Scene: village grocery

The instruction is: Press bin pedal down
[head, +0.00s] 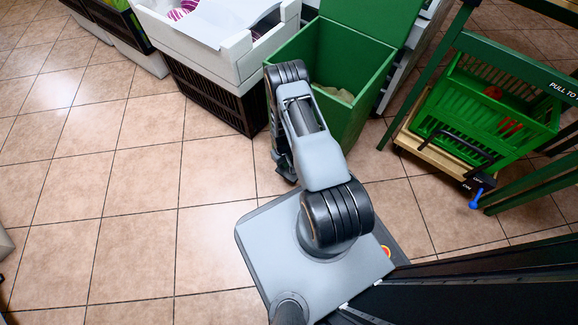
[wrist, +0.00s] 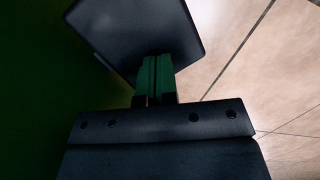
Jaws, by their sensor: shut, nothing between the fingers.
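The green bin (head: 355,125) stands at the top middle of the head view, in front of my arm. Its top is open, its green lid (head: 372,18) is raised, and something pale lies inside. In the wrist view a dark flat plate, which looks like the pedal (wrist: 137,28), sits beside the dark green bin wall (wrist: 40,90). My gripper (wrist: 154,62) is shut and empty, its fingertips overlapping the plate's near edge in the picture. I cannot tell whether they touch it. In the head view my arm hides the pedal and most of the gripper.
White and dark crates (head: 215,95) stand close to the left of the bin. A green basket (head: 490,105) sits on a low wooden platform at the right, under a green frame (head: 430,65). The tiled floor (head: 130,200) at the left is clear.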

